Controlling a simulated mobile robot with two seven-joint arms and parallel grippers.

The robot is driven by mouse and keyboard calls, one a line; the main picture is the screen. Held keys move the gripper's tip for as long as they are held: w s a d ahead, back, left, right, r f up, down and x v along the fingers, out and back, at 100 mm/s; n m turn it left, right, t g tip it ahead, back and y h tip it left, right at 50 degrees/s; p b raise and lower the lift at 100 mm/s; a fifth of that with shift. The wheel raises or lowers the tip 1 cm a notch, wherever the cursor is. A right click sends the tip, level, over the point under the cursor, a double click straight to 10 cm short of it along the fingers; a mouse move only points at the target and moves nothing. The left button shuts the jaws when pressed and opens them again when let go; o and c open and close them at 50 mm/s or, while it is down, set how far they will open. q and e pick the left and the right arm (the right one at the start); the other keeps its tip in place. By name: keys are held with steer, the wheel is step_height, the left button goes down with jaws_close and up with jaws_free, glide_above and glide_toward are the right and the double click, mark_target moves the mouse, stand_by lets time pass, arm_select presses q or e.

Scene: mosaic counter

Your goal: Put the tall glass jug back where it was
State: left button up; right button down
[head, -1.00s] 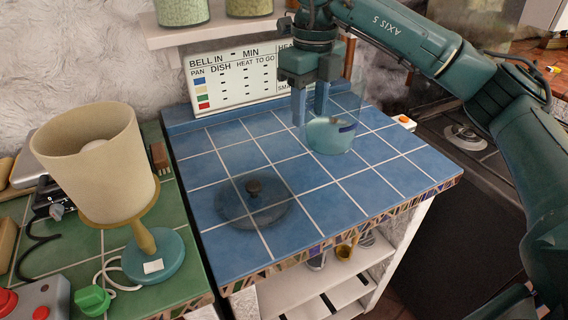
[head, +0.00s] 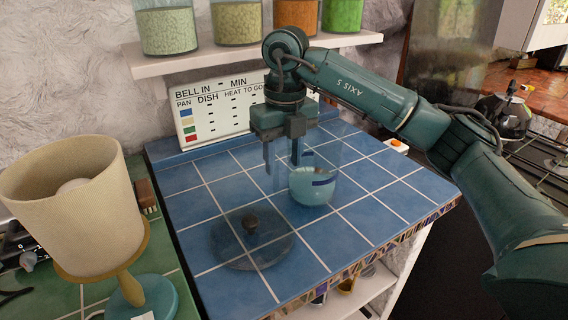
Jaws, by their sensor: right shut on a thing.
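The tall glass jug (head: 313,187) is clear and hard to make out, with a pale teal lower part and a dark blue mark. It looks upright over the right half of the blue tiled counter (head: 370,212). My right gripper (head: 282,160) points down from above at the jug's left side, shut on it. One finger overlaps the clear glass and the other is left of it. I cannot tell whether the jug's base touches the tiles. My left gripper is not in view.
A cream lamp (head: 78,205) stands on the green counter at left. A menu board (head: 228,108) leans at the back, below a shelf (head: 165,66) of jars. An orange-topped white box (head: 396,145) sits at the right edge.

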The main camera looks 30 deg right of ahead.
steer(key=shift+f, duration=0.8)
steer(key=c, duration=0.8)
jaws_free()
step_height(320, 180, up, 8)
steer(key=shift+d+f+p, duration=0.1)
steer(key=shift+f+p, duration=0.05)
steer(key=shift+p, duration=0.15)
steer(key=shift+f, duration=0.1)
